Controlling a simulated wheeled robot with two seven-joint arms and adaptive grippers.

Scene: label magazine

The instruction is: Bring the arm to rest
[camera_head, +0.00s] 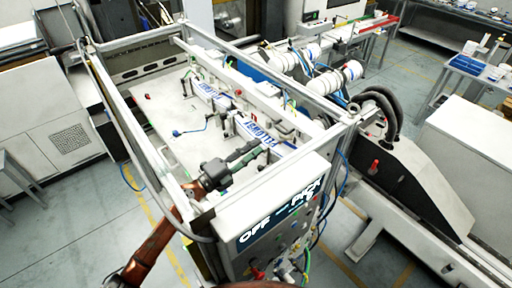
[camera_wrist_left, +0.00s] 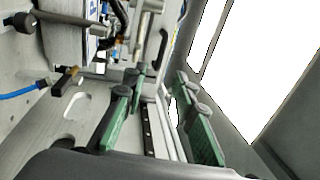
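My left arm (camera_head: 155,245) reaches in from the lower left of the head view, over the near side of the machine frame. Its gripper (camera_head: 248,153) is over the white machine bed, close to a blue-and-white label stack (camera_head: 264,136). In the wrist view the two green fingers of the left gripper (camera_wrist_left: 162,95) stand apart with nothing held between them. Whether the fingers touch any machine part cannot be told. My right gripper is not in view.
Metal frame bars (camera_head: 115,110) surround the bed (camera_head: 165,120). A control panel (camera_head: 275,225) with buttons stands at the near end. White rollers (camera_head: 330,82) lie behind the frame. In the wrist view, machine parts and a blue cable (camera_wrist_left: 20,92) are left of the fingers.

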